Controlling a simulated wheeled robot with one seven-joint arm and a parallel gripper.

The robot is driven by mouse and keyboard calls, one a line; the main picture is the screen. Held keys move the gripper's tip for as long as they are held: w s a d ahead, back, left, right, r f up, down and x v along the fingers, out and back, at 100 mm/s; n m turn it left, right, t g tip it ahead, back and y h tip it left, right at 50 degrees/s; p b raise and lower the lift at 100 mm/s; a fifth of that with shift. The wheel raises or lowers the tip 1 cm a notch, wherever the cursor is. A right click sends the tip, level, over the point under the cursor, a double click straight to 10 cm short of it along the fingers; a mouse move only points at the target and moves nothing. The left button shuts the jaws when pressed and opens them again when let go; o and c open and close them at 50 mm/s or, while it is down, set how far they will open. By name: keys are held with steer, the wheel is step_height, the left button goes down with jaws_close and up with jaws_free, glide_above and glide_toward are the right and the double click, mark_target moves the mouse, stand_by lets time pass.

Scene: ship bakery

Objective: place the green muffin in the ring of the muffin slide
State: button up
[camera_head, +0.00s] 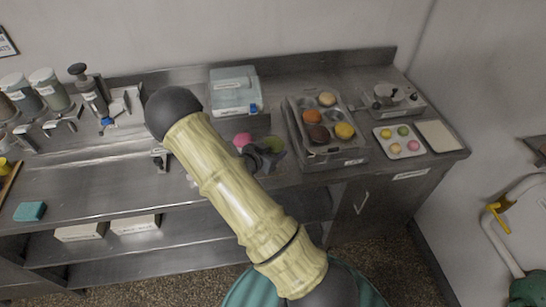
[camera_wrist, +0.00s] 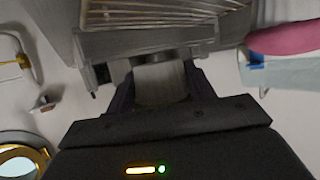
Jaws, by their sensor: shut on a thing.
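The green muffin (camera_head: 272,144) shows as an olive-green top at the dark jaws of my gripper (camera_head: 265,158), over the middle of the counter. My gripper is shut on it; the jaws hide its lower part. In the wrist view my gripper (camera_wrist: 160,85) has a pale grey-beige surface between its dark fingers, and no green shows there. A pink round thing (camera_head: 242,140) is just left of the jaws. A pink shape (camera_wrist: 285,37) also shows at the right of the wrist view. I cannot make out the muffin slide's ring for certain; my arm covers part of the counter.
A metal stand (camera_head: 350,155) with orange, brown, yellow and beige muffins is right of my gripper. A small tray (camera_head: 385,134) of coloured pieces lies farther right. Dispensers (camera_head: 92,98) stand at the left. The counter's front left is mostly clear.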

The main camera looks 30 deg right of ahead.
steer(key=shift+f+p, duration=0.6)
steer(key=shift+f, duration=1.25)
steer(key=shift+f+b, duration=0.4)
steer(key=shift+b, duration=0.05)
steer(key=shift+f, duration=0.1)
